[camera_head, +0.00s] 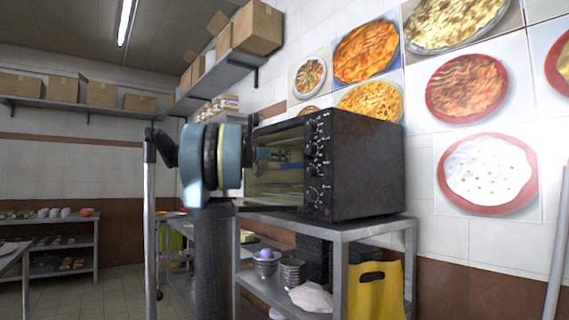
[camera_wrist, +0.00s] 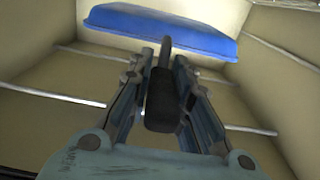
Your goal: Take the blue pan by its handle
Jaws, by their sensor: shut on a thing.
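The blue pan (camera_wrist: 165,28) is inside the oven, at the top of the wrist view. Its dark handle (camera_wrist: 162,103) points toward me between my gripper's fingers. My gripper (camera_wrist: 163,95) is shut on the handle, with one finger on each side. In the head view my gripper (camera_head: 270,155) reaches into the open front of the black oven (camera_head: 355,165), and a bit of the blue pan (camera_head: 290,166) shows just past it. My own arm hides part of the oven opening.
The oven stands on a metal table (camera_head: 375,229). Bowls (camera_head: 267,265), dark stacked trays (camera_head: 313,262) and a yellow container (camera_head: 376,290) are below. Wire rack supports (camera_wrist: 60,96) run along the oven's inner walls. A shelf with boxes (camera_head: 257,27) hangs above.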

